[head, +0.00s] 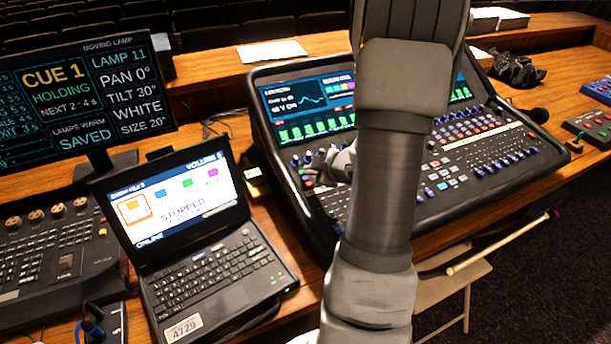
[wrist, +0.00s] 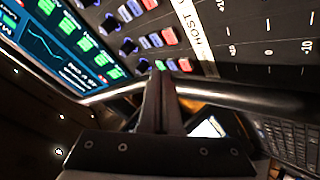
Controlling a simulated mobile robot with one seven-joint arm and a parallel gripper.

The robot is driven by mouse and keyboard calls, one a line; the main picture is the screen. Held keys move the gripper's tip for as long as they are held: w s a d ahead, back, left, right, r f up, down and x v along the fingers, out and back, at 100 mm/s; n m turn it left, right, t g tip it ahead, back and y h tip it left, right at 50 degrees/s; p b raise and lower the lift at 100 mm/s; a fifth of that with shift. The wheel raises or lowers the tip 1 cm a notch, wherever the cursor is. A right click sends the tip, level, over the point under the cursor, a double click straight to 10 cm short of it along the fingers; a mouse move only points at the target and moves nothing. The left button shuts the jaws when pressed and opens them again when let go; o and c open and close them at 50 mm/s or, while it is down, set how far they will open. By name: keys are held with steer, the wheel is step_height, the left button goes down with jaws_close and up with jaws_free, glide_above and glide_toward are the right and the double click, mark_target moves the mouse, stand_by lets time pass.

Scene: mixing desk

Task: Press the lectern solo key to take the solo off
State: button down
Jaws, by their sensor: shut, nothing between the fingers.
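The mixing desk (head: 465,170) stands in the middle of the head view, partly hidden behind my arm. Its left screen (head: 298,100) has a small heading that seems to read LECTERN. My gripper (head: 318,176) is over the desk's left key area, partly hidden by my arm. In the wrist view my gripper (wrist: 160,78) is shut and empty, its tips close to a small green-lit key (wrist: 160,65). Blue keys (wrist: 156,40) and red keys (wrist: 185,64) sit beside it. I cannot tell whether the tips touch a key, and no lectern label on the keys is readable.
A label strip (wrist: 196,32) reading HOST crosses the panel near the keys. Round knobs (wrist: 127,46) stand between keys and screen. A laptop (head: 205,240) showing STOPPED is left of the desk, with a cue monitor (head: 85,95) behind. A folding chair (head: 465,270) stands in front.

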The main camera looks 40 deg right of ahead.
steer(key=shift+r, duration=0.3)
steer(key=r+p, duration=0.4)
steer(key=r, duration=0.1)
steer(key=shift+s+p, duration=0.25)
steer(key=shift+p, duration=0.15)
steer(key=shift+a, duration=0.1)
stand_by(0.5)
